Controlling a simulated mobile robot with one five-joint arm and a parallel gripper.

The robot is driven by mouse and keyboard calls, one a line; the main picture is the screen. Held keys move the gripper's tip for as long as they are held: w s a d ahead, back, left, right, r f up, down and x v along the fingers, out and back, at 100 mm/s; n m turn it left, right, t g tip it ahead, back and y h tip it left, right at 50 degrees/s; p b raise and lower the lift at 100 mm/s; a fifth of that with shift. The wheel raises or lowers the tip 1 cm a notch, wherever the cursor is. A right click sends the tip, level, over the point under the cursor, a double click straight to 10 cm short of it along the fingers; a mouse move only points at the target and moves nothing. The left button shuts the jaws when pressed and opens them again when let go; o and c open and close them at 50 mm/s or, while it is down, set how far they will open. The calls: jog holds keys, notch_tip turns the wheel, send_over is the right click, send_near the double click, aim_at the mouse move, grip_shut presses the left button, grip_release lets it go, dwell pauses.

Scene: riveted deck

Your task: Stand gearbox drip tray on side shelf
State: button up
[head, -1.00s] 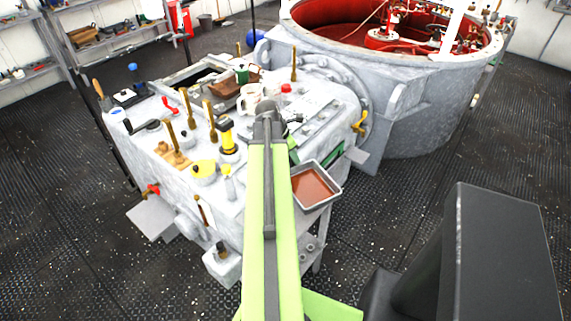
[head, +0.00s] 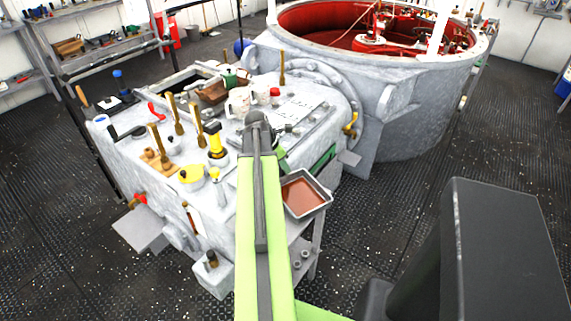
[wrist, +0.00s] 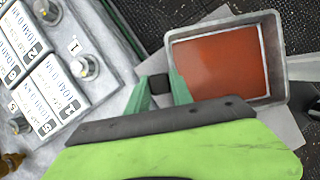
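The gearbox drip tray (head: 322,203) is a grey metal pan with a reddish-brown inside, at the right side of the pale gearbox housing. It also shows in the wrist view (wrist: 277,55), nearly level. My gripper (wrist: 160,88) is at the tray's left wall. Its green fingers close on a small dark block at that wall, and one finger overlaps the rim. In the head view my arm partly hides the gripper. Contact between tray and plate cannot be told.
The housing top (head: 305,110) is crowded with brass rods, mugs (head: 239,104), a yellow-topped bottle (head: 216,146) and other small items. A large round tub (head: 415,115) with a red inside stands behind. Dark floor (head: 390,200) is open to the right.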

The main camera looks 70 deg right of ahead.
jog(key=o, duration=0.4)
jog(key=shift+a+r+p, duration=0.1)
jog(key=shift+r+p, duration=0.4)
jog(key=shift+r, duration=0.05)
jog(key=p+v, duration=1)
jog(key=v, duration=0.1)
jog(key=shift+w+r, duration=0.1)
jog(key=shift+r, duration=0.05)
